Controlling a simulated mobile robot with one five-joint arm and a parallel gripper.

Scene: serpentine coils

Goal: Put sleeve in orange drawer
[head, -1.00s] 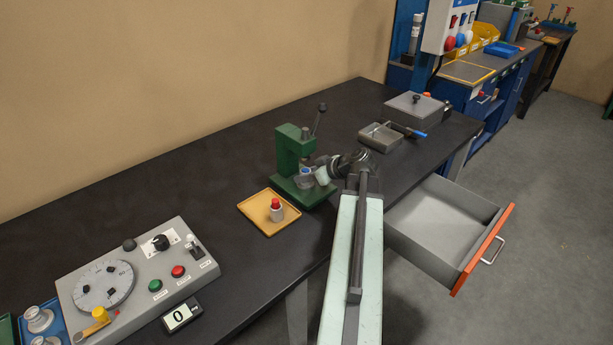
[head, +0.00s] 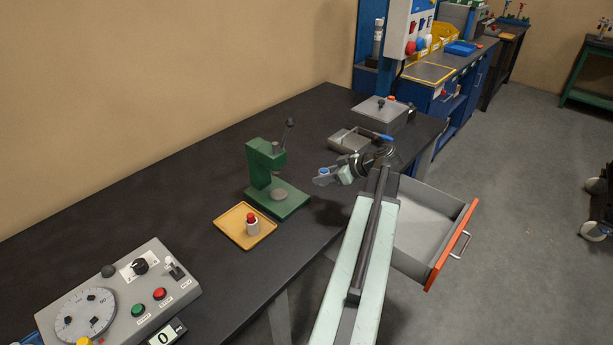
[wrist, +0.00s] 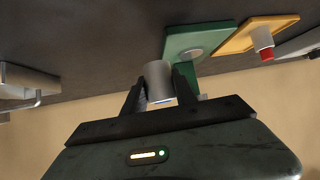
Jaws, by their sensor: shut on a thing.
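The sleeve (wrist: 157,78) is a grey cylinder with a blue end, held between the two dark fingers of my gripper (wrist: 160,90) in the wrist view. In the head view my gripper (head: 325,179) is shut on it above the bench, right of the green press (head: 277,186), and the sleeve's blue end (head: 324,171) shows. The drawer with the orange front (head: 451,247) is pulled open below the bench edge, to the right of my gripper. Its visible grey inside (head: 423,222) looks empty; my arm hides its left part.
A yellow tray (head: 233,219) with a red-topped piece (head: 251,224) lies beside the press. A control box (head: 118,294) is at the front left. A grey open box (head: 349,139) and a lidded box (head: 381,113) stand farther back.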

